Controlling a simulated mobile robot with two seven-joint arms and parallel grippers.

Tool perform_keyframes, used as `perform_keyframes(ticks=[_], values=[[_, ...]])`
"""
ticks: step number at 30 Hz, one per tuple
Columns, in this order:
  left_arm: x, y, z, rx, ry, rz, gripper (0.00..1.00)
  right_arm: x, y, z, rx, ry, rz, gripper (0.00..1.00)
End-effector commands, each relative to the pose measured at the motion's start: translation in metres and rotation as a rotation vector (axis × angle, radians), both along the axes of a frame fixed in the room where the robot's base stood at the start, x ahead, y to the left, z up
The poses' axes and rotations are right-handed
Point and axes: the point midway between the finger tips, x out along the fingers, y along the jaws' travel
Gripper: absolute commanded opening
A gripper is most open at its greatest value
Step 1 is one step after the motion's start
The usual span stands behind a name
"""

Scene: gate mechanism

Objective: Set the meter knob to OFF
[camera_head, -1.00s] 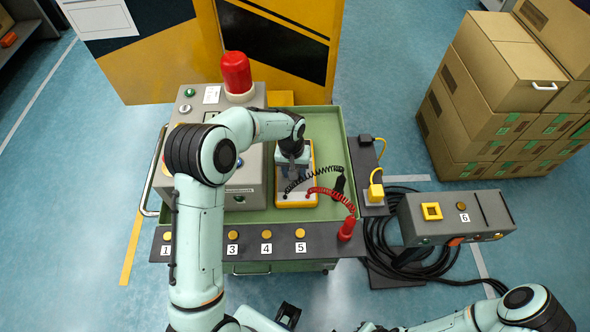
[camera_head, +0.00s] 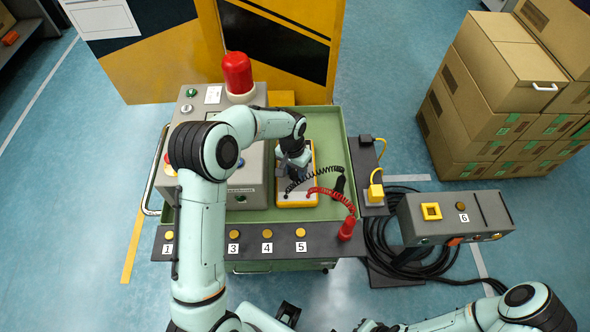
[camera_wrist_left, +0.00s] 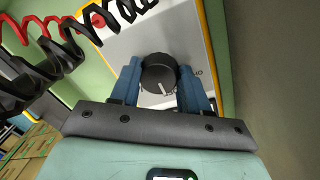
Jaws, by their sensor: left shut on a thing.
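The meter (camera_head: 297,199) is a grey box with a yellow edge, lying in the green tray of the cart. Its grey face (camera_wrist_left: 205,40) also shows in the left wrist view, with a round black knob (camera_wrist_left: 157,70) on it. A white pointer line on the knob points toward the bottom of that view, slightly right. My left gripper (camera_wrist_left: 160,82) has its two blue fingers on either side of the knob, shut on it. In the head view my left gripper (camera_head: 296,172) covers the knob. The lettering around the knob is mostly hidden, so the marked setting cannot be read.
Black and red coiled leads run from the meter; a red probe (camera_head: 347,228) stands at the cart's front right. A grey control box with a red lamp (camera_head: 237,73) is left of the meter. A grey box labelled 6 (camera_head: 470,217) stands right. Cardboard boxes (camera_head: 490,90) are farther right.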

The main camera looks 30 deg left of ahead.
Motion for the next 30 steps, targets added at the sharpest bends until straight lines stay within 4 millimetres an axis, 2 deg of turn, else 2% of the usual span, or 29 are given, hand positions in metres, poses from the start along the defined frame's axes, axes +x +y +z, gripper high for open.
perform_keyframes(ticks=[5, 6, 8, 9, 17, 20, 23, 30], values=[[0.001, 0.000, 0.001, 0.000, -0.003, 0.001, 0.15, 0.000, 0.000, 0.000, 0.000, 0.000, 0.000, 0.00], [0.001, 0.000, 0.001, 0.000, -0.003, 0.001, 0.49, 0.000, 0.000, 0.000, 0.000, 0.000, 0.000, 0.00], [0.001, 0.000, 0.001, 0.000, -0.003, 0.001, 0.68, 0.000, 0.000, 0.000, 0.000, 0.000, 0.000, 0.00], [0.001, 0.000, 0.001, 0.000, -0.003, 0.001, 0.71, 0.000, 0.000, 0.000, 0.000, 0.000, 0.000, 0.00], [0.000, 0.000, 0.001, 0.000, -0.002, 0.001, 0.71, 0.000, 0.000, 0.000, 0.000, 0.000, 0.000, 0.00], [0.001, 0.000, 0.007, 0.001, -0.003, 0.001, 0.71, 0.000, 0.000, 0.000, 0.000, 0.000, 0.000, 0.00], [0.001, 0.001, 0.020, 0.001, -0.005, 0.000, 0.71, 0.000, 0.000, 0.001, 0.000, 0.000, 0.000, 0.00], [0.002, 0.005, 0.075, 0.001, -0.008, 0.002, 0.71, 0.003, 0.000, 0.004, 0.000, -0.003, 0.000, 0.00]])
